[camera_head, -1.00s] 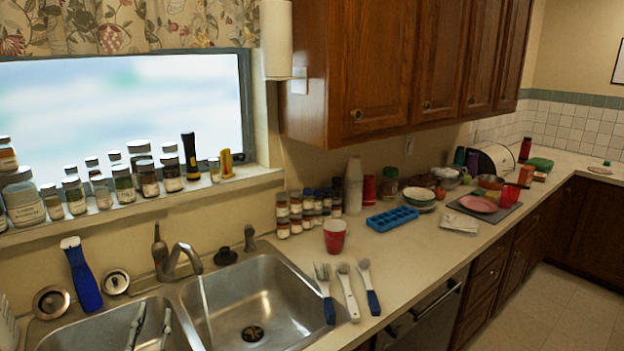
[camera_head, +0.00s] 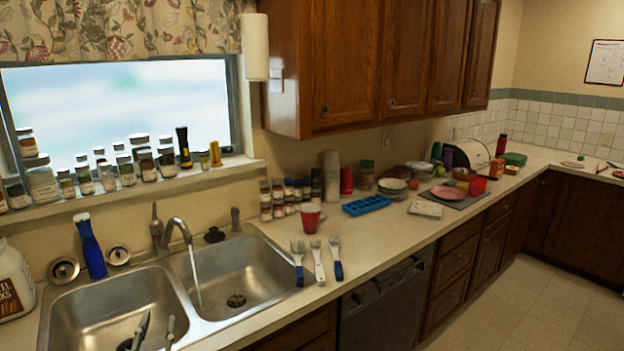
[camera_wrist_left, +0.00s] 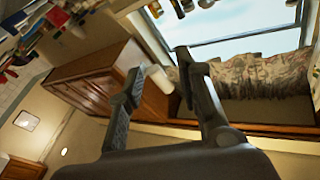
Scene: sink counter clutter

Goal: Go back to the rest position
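My left gripper (camera_head: 158,318) shows at the bottom edge of the head view, in front of the left sink basin. Its two dark fingers point up and stand apart with nothing between them. The left wrist view, tilted, also shows these fingers (camera_wrist_left: 160,62) spread and empty, with cupboards and the window behind. The rest of the left arm is below the picture. My right gripper is not in view.
The double sink (camera_head: 247,262) has a faucet (camera_head: 180,232) with water running. A red cup (camera_head: 309,218), several utensils (camera_head: 318,262) and a blue tray (camera_head: 366,205) lie on the counter. A white container (camera_head: 14,285) stands at left. The floor (camera_head: 540,300) at right is clear.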

